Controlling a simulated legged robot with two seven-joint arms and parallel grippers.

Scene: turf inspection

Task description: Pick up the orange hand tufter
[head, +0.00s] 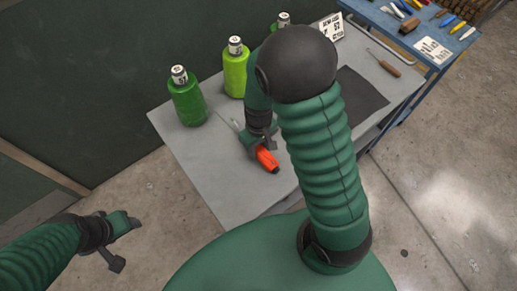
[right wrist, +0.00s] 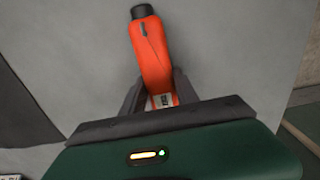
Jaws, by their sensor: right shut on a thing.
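The orange hand tufter (head: 267,160) has a black end cap and is at the grey table, near the table's front edge. A thin metal shaft appears to run from it toward the green bottles. My right gripper (head: 261,148) is shut on its orange body. In the right wrist view the tufter (right wrist: 153,55) sits between the two dark fingers (right wrist: 158,97), with a small label by the grip. I cannot tell whether it touches the table. My left gripper (head: 127,243) is open and empty over the floor at the lower left.
The grey table (head: 205,160) holds a dark green bottle (head: 187,103), a lime bottle (head: 235,73) and another green one partly hidden by my arm. A dark mat (head: 358,93), a wooden-handled tool (head: 388,68) and a sign (head: 331,26) are also there. A blue bench (head: 395,28) holds more tools.

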